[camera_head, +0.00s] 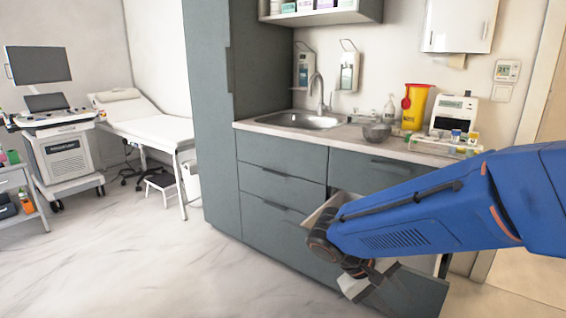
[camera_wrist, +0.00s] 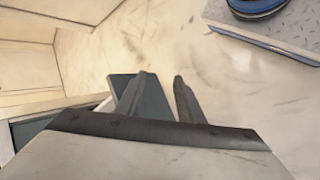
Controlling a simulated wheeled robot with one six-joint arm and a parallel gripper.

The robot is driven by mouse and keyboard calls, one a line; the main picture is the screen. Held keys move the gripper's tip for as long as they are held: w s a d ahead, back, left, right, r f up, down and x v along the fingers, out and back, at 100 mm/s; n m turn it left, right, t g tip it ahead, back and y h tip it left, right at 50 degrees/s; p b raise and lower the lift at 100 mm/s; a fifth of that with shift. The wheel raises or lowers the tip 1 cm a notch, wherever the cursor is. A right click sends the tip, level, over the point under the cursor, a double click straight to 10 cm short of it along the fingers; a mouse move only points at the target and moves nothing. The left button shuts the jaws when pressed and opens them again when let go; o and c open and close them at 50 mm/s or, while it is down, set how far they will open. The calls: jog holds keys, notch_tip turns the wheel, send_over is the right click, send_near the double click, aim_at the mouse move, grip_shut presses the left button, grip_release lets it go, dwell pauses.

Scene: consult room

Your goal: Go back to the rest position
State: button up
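My gripper (camera_head: 368,290) is low in front of the grey-green cabinet, at the end of the blue arm. In the wrist view its two dark fingers (camera_wrist: 162,77) stand apart, with floor and part of a dark panel showing between them and nothing held. An open drawer (camera_head: 420,292) sticks out below the counter, behind and beside my gripper. The dark panel (camera_wrist: 125,82) in the wrist view looks like its front, close to the fingers. I cannot tell whether they touch. My arm hides much of the drawer.
The counter (camera_head: 345,134) holds a sink (camera_head: 300,120), a glass bowl (camera_head: 376,132), a yellow container (camera_head: 415,108) and a white device (camera_head: 453,113). An exam bed (camera_head: 150,128) and an ultrasound cart (camera_head: 65,155) stand at the left. The floor (camera_head: 130,255) at front left is clear.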

jog(key=s+d+r+m+t+y, duration=0.2)
jog(key=s+r+t+y, duration=0.2)
jog(key=s+y, duration=0.4)
jog(key=shift+s+d+r+t, duration=0.4)
jog(key=shift+s+t, duration=0.2)
jog(key=shift+s, duration=0.6)
